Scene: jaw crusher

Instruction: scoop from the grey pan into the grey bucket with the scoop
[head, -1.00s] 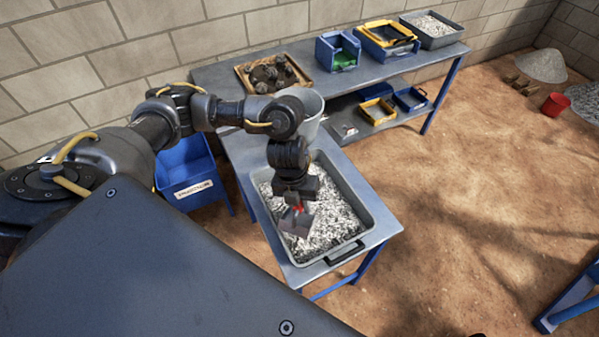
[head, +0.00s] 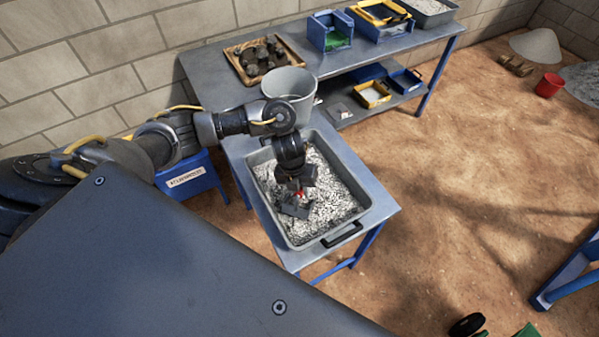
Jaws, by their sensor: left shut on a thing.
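The grey pan (head: 357,222) sits on the small metal table and holds grey-white crushed stone. My left gripper (head: 297,192) points down over the left half of the pan, shut on the scoop (head: 293,209). The scoop is a small dark grey piece with a bit of red by the jaws. It is at or just above the stone; I cannot tell if it touches. The grey bucket (head: 290,84) stands behind the pan, partly hidden by my left arm. My right gripper is not in view.
A long bench (head: 215,75) at the back carries a wooden tray (head: 235,68) of dark pieces, a blue bin (head: 331,30) and other trays. A blue container (head: 190,180) stands left of the small table. A red bucket (head: 549,85) is on the open floor at right.

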